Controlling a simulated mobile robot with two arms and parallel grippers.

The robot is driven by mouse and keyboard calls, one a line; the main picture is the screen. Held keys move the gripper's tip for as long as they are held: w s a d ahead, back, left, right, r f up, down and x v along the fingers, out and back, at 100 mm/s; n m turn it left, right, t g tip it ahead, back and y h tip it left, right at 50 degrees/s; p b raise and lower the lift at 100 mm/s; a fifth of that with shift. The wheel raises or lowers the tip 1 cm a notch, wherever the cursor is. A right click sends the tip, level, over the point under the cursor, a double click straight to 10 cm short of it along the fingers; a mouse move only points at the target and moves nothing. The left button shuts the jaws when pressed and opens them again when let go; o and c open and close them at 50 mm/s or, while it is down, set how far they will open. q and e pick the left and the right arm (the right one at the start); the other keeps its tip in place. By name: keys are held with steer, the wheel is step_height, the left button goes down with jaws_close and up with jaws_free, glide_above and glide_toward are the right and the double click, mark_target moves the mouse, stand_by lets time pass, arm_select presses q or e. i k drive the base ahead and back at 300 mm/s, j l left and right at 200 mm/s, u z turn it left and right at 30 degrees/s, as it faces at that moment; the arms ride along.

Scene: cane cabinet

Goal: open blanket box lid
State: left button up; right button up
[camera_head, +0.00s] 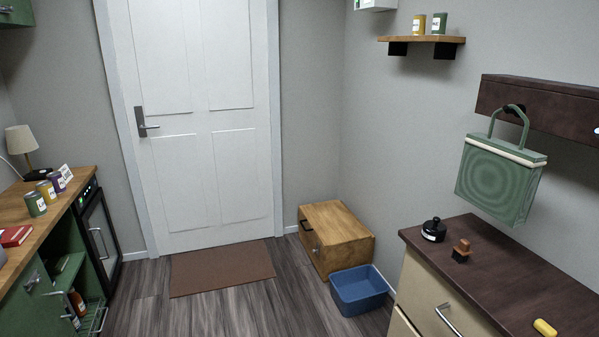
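A wooden box with a light brown top (337,221) stands on the floor in the back right corner, right of the white door. It looks like the blanket box, and its lid appears shut. A dark handle shows near its left front edge, and a small metal latch or knob sits on its front face. Neither of my grippers is in view.
A blue open bin (360,290) stands right in front of the box. A dark-topped cabinet (490,265) is at the right, below a hanging green bag (498,178). A brown mat (221,268) lies before the door (205,120). The wooden floor left of the box is clear.

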mark_target(332, 223)
steer(key=i, duration=2.35)
